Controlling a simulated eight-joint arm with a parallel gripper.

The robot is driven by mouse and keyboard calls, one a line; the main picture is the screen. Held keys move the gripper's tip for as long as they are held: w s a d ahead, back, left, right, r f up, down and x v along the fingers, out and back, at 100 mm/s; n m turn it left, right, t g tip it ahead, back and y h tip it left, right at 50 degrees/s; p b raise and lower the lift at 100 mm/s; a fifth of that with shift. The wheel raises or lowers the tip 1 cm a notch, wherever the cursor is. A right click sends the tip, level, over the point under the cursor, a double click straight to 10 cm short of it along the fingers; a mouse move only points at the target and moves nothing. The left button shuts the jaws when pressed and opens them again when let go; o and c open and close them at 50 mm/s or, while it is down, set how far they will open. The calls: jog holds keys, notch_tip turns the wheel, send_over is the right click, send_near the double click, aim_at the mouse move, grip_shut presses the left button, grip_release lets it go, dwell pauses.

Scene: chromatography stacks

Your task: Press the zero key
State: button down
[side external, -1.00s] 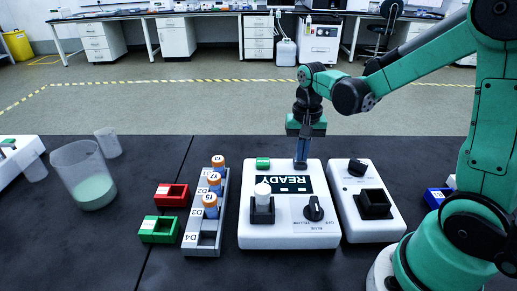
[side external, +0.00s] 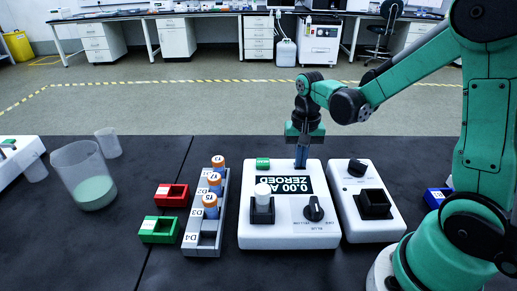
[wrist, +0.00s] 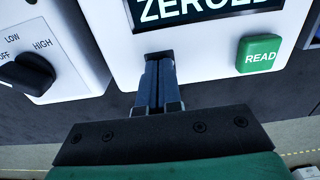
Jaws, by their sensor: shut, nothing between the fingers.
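The white instrument (side external: 285,233) stands on the black bench. Its dark display (side external: 290,187) reads "0.00 A ZEROED", upside down in the side view; part of "ZEROED" also shows in the wrist view (wrist: 190,8). My gripper (side external: 300,164) is shut and empty, pointing down at the instrument's far edge, right of the green READ key (side external: 263,163). In the wrist view my closed fingertips (wrist: 158,55) are at the white panel just beside the display. No zero key is visible; the fingers may cover it. I cannot tell whether the tips touch the panel.
A white cuvette-like piece (side external: 263,191) and black knob (side external: 313,209) stand on the instrument. Right is a second white unit (side external: 365,194). Left are a grey rack (side external: 205,250) with orange-capped vials, red (side external: 172,195) and green (side external: 159,230) trays and a beaker (side external: 85,175).

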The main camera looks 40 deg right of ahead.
notch_tip(320, 180, up, 14)
dwell(0.6)
dwell(0.5)
jog(key=s+a+f+n+t, duration=0.3)
jog(key=a+f+n+t, duration=0.2)
jog(key=a+n+t, duration=0.2)
jog(key=shift+s+a+n, duration=0.4)
jog(key=shift+a+n, duration=0.15)
jog(key=shift+n, duration=0.45)
